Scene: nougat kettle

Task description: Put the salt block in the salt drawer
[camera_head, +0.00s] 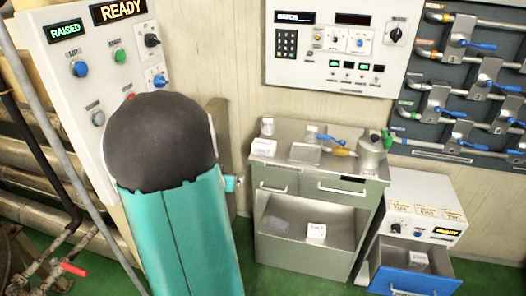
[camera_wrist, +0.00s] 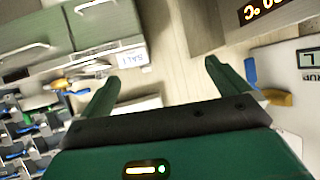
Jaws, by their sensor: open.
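A white block marked SALT (camera_wrist: 132,55) shows upside down in the wrist view, beyond my fingertips. It appears to be the white block (camera_head: 263,147) on the left end of the grey cabinet top in the head view. My gripper (camera_wrist: 162,82) is open, with its two green fingers spread and nothing between them. In the head view my arm hides most of it. The cabinet has a left drawer (camera_head: 278,181) and a right drawer (camera_head: 341,186), both shut. Their labels are too small to read, so I cannot tell which is the salt drawer.
The grey cabinet top (camera_head: 300,160) also holds a metal jug (camera_head: 371,152) and small tools. A white block (camera_head: 316,231) lies in the open bay below. A blue drawer (camera_head: 413,281) stands open at right, holding a pale block (camera_head: 418,260). A control panel (camera_head: 75,45) stands at left.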

